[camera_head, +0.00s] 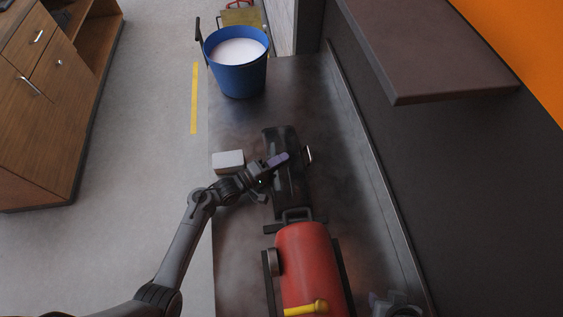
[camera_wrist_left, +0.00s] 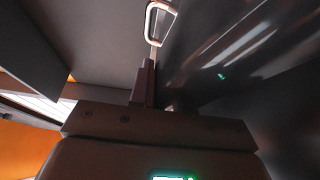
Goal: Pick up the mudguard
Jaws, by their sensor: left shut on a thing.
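The mudguard (camera_head: 289,190) looks like a long, dark, glossy curved piece lying on the dark metal bench in the head view. In the left wrist view, the mudguard's dark shiny surface (camera_wrist_left: 235,60) fills the right side, beside the gripper finger (camera_wrist_left: 148,85). A bright metal loop (camera_head: 309,153) shows just right of the mudguard; a loop (camera_wrist_left: 158,20) also shows beyond the fingertip in the wrist view. Where the fingers touch is mostly hidden.
The bench (camera_head: 345,215) also carries a white box (camera_head: 228,161), a blue bucket (camera_head: 237,75) with white contents, and a red tank (camera_head: 309,265) with a yellow handle close in front. A dark shelf (camera_head: 435,60) overhangs at right. A grey part at the bottom right is unclear.

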